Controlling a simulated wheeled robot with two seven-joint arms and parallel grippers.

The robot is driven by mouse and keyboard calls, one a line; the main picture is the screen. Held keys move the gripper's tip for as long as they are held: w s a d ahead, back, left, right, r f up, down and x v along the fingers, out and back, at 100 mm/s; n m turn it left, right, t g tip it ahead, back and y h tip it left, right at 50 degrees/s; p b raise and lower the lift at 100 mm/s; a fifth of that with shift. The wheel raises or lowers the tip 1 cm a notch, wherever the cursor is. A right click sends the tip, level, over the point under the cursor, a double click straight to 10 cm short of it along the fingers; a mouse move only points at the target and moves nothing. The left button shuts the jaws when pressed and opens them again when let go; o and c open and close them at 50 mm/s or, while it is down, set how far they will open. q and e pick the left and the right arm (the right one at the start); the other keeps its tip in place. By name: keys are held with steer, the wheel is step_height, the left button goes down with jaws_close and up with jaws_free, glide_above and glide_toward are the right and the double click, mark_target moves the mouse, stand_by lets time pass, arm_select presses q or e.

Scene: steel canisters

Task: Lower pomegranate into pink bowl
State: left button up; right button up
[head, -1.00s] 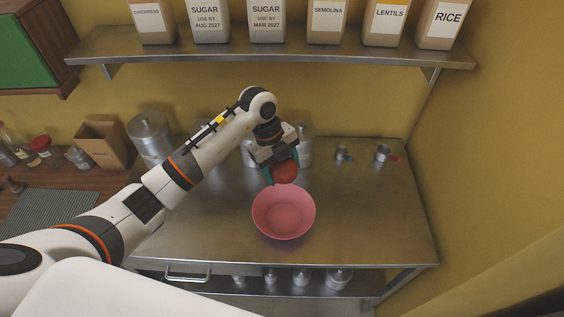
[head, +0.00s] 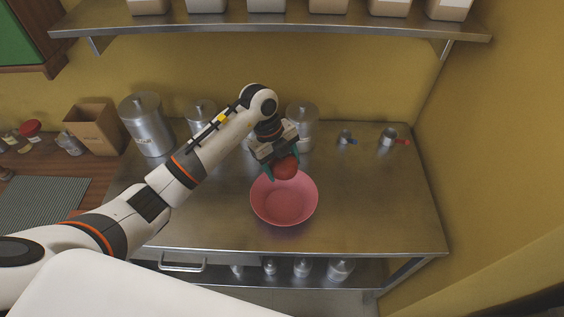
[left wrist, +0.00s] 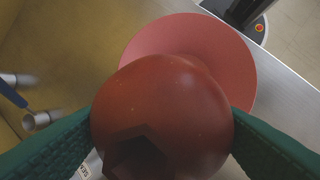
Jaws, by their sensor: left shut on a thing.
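The red pomegranate (head: 286,168) is held between the teal fingers of my left gripper (head: 282,166), which is shut on it. In the left wrist view the pomegranate (left wrist: 162,115) fills the middle, with a green finger on each side. The pink bowl (head: 284,212) stands upright on the steel table, and no contents show in it. In the head view the pomegranate overlaps the bowl's back rim. The bowl (left wrist: 195,38) shows behind the pomegranate in the left wrist view, partly hidden. The exact height of the fruit above the bowl is hard to tell. My right gripper is not in view.
Steel canisters (head: 147,125) stand along the back of the steel table (head: 375,205). Two small measuring cups (head: 388,137) lie at the back right. A shelf (head: 270,24) with labelled containers hangs above. The table right of the bowl is clear.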

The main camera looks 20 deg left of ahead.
arm_select(q)
steer(key=shift+f+b, duration=0.85)
steer(key=shift+f, duration=0.45)
steer(key=shift+f+b, duration=0.9)
steer(key=shift+f, duration=0.55)
steer(key=shift+f, duration=0.2)
steer(key=shift+f+b, duration=0.85)
steer(key=shift+f, duration=0.3)
steer(key=o, duration=1.2)
